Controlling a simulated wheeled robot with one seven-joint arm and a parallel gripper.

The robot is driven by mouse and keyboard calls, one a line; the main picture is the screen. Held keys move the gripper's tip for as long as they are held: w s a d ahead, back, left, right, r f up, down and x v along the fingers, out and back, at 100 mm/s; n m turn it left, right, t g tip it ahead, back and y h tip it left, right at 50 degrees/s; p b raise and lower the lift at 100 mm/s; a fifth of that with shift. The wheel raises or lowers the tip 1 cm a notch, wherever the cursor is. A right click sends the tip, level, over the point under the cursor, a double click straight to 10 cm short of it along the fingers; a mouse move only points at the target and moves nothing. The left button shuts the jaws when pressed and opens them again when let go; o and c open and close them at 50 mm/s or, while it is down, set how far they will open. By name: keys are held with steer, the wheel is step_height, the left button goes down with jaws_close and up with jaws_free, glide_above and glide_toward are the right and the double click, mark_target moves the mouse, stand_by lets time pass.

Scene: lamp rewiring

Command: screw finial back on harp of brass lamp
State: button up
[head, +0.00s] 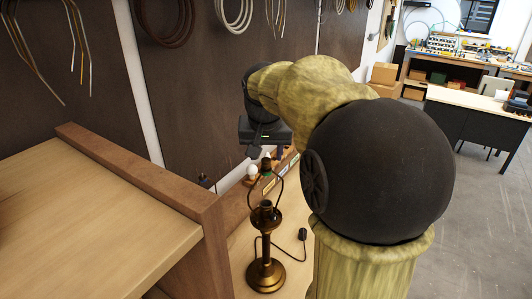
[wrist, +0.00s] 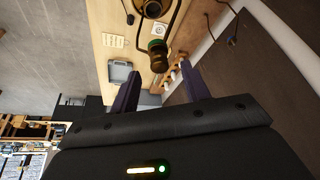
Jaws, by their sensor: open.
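The brass lamp (head: 266,272) stands upright on the wooden bench in the head view, and part of it shows at the top of the wrist view (wrist: 154,8). Its thin dark harp (head: 283,188) rises above the socket. A small knob with a green band and a brass end, apparently the finial (wrist: 158,60), is at the harp's top; whether it is seated on the thread I cannot tell. My gripper (wrist: 161,70) is open and empty, pointing down over the harp top, with the knob lined up between its two fingertips. In the head view, the gripper (head: 267,153) is partly hidden.
A wooden cabinet (head: 90,225) fills the left foreground. White bulbs (head: 252,171) stand behind the lamp near the wall. A dark plug (head: 303,234) on a cord lies right of the lamp. A grey tray (wrist: 122,73) is on the bench. Coiled cables (head: 165,20) hang on the wall.

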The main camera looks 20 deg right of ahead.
steer(key=shift+x, duration=1)
steer(key=shift+s, duration=0.1)
steer(key=shift+c, duration=0.5)
jaws_close()
